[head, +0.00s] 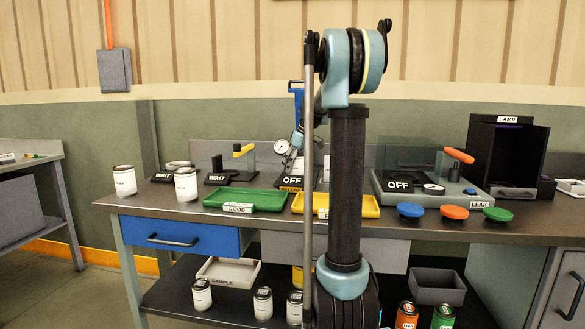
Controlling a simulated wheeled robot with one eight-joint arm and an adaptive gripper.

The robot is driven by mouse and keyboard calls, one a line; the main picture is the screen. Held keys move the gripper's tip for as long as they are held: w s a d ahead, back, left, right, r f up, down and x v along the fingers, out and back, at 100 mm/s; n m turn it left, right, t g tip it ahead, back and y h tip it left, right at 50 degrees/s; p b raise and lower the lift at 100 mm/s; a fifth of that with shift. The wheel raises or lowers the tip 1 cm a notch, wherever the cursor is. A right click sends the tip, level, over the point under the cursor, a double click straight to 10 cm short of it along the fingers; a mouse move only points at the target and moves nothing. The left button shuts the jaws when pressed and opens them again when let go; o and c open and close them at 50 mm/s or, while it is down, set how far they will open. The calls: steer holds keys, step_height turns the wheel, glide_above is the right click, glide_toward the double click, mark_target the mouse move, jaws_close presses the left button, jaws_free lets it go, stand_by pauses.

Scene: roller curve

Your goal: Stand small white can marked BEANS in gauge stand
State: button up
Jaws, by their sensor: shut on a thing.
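Two white cans with dark lids stand upright at the bench's left end, one at the corner (124,181) and one by the front edge (186,184). Their labels are too small to read, so I cannot tell whether either is the BEANS can. A round dial gauge (283,147) shows left of my arm, beside a blue upright frame (296,92). This looks like the gauge stand, partly hidden by my arm.
A green tray (213,198) and a yellow tray (370,210) lie along the bench front. A black LAMP box (482,150) stands at the right. Several cans stand on the lower shelf (235,308).

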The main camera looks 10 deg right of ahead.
stand_by(0.4)
steer(key=o, duration=1.5)
steer(key=o, duration=0.4)
steer(key=shift+f, duration=0.1)
steer(key=shift+r, duration=4.55)
